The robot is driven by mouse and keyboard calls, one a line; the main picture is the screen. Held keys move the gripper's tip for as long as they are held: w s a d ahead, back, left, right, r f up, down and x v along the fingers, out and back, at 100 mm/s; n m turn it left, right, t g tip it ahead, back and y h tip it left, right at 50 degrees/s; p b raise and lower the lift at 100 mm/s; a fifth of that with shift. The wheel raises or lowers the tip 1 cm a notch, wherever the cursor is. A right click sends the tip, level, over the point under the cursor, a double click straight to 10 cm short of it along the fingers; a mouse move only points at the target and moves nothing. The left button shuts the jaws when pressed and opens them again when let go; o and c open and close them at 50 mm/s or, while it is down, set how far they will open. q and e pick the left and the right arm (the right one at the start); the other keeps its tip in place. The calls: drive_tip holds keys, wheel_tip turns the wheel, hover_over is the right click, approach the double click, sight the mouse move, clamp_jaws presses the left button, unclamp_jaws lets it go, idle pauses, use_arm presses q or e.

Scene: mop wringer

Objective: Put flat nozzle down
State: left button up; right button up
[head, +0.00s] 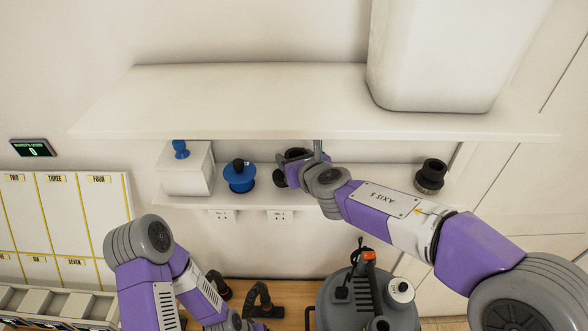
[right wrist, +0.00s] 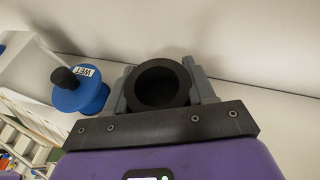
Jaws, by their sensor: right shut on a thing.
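My right gripper (head: 289,170) is at the lower shelf, under the upper shelf, in the head view. It is shut on a black nozzle (head: 297,153). In the right wrist view, the nozzle's round open end (right wrist: 160,104) shows between the two grey fingers of the gripper (right wrist: 161,90). Its other end is hidden, so I cannot see a flat shape or tell whether it touches the shelf. My left arm is folded at the lower left of the head view; its gripper is out of view.
The lower shelf (head: 350,175) holds a white box (head: 187,178), a blue spool-like piece (head: 239,178) just left of my right gripper, and a black ribbed fitting (head: 430,176) at right. The upper shelf (head: 250,100) overhangs closely. A grey vacuum (head: 340,318) stands below.

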drive_tip(key=shift+f+b, duration=0.35)
drive_tip(key=shift+f, duration=0.6)
use_arm(q)
drive_tip(key=shift+f, duration=0.8)
use_arm(e)
drive_tip(key=shift+w+f, duration=0.3)
drive_tip(key=shift+s+f, duration=0.1)
drive_tip(key=o, duration=1.1)
drive_tip(key=shift+c, duration=0.2)
use_arm(q)
drive_tip(key=shift+f, duration=0.15)
